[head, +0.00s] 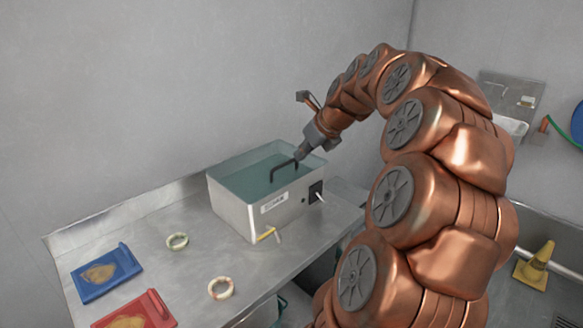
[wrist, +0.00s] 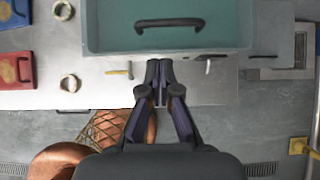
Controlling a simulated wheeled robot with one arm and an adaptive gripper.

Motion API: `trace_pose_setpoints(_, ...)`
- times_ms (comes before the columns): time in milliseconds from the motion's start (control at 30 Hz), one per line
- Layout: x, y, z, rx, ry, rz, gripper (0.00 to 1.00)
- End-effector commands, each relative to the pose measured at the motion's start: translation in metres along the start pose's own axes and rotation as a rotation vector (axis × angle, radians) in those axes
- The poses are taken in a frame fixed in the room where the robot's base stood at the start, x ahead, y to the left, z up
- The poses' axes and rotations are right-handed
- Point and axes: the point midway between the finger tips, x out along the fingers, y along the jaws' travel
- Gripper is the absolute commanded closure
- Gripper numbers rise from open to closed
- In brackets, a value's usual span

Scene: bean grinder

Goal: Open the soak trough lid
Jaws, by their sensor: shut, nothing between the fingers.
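The soak trough (head: 240,213) is a metal box on the steel counter, with a label and a dark switch panel on its front. Its top shows a teal, see-through lid (head: 245,178) lying flat, with a black bar handle (head: 283,170) near the front edge. In the wrist view the lid (wrist: 120,38) fills the upper middle, with the handle (wrist: 170,22) across it. My gripper (head: 301,153) is shut and empty by the handle's right end in the head view. In the wrist view its fingertips (wrist: 159,64) overlap the trough's front edge, below the handle. Contact cannot be told.
A blue tray (head: 108,288) and a red tray (head: 155,308) lie at the counter's left. Two pale rings (head: 177,241) (head: 220,288) lie near them. A yellow-ended tool (head: 267,235) is by the trough's front. A yellow cone (head: 538,262) is at the right.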

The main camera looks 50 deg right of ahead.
Motion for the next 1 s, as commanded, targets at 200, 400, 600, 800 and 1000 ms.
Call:
trace_pose_setpoints(200,0.028,0.001,0.001,-0.002,0.003,0.003,1.00)
trace_pose_setpoints(400,0.062,0.003,0.000,-0.003,0.005,0.007,1.00)
trace_pose_setpoints(600,0.085,0.002,0.001,-0.004,0.002,0.002,1.00)
trace_pose_setpoints(800,0.095,0.002,0.000,-0.004,0.002,0.002,1.00)
trace_pose_setpoints(1000,0.095,0.001,0.000,-0.004,0.001,0.001,1.00)
